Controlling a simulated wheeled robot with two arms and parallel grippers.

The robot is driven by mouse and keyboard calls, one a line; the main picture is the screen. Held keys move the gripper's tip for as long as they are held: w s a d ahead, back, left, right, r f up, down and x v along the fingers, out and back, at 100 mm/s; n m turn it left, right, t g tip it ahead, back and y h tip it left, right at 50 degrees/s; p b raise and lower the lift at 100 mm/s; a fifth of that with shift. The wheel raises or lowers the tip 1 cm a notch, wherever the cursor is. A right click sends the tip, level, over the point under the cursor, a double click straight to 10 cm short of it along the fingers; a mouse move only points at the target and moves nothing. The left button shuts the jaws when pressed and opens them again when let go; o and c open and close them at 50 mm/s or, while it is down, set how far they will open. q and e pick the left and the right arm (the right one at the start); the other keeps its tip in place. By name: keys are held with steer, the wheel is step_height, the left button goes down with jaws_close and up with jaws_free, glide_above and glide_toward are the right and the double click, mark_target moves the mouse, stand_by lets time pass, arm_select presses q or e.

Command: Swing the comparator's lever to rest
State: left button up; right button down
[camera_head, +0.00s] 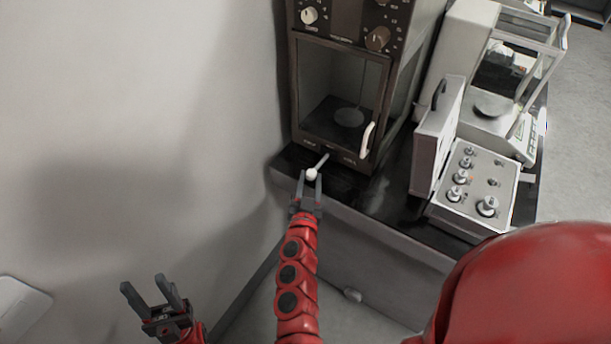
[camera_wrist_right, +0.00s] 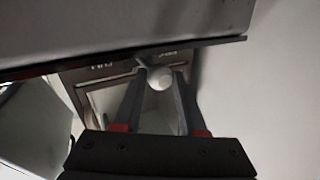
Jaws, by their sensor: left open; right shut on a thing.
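The comparator (camera_head: 341,80) is a dark brown cabinet with a glass front, a pale door handle and knobs above. Its lever (camera_head: 321,161) sticks out below the glass front and ends in a white ball knob (camera_head: 312,174). My right gripper (camera_head: 309,184) is at the knob, its fingers on either side of it. In the right wrist view the white knob (camera_wrist_right: 159,79) sits between the tips of my right gripper (camera_wrist_right: 160,88), which is shut on it. My left gripper (camera_head: 149,291) is open and empty at the lower left, well away from the comparator.
The black tabletop (camera_head: 392,194) carries the comparator near the wall (camera_head: 130,120). To its right stand an open weight case (camera_head: 474,182) with several weights and a white balance (camera_head: 490,80) with a glass chamber. The space around my left gripper is free.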

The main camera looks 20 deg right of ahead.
steer(key=shift+s+d+r, duration=0.15)
steer(key=shift+d+r, duration=0.05)
steer(key=shift+d, duration=0.25)
steer(key=c, duration=0.8)
jaws_free()
steer(key=o, duration=0.3)
steer(key=shift+d+f, duration=0.1)
steer(key=shift+f, duration=0.05)
steer(key=shift+a, duration=0.25)
steer(key=shift+s+a+p, duration=0.15)
steer(key=shift+s+p, duration=0.1)
steer(key=shift+p, duration=0.05)
steer(key=p+v, duration=0.7)
steer(key=v, duration=0.9)
steer(key=shift+s, duration=0.3)
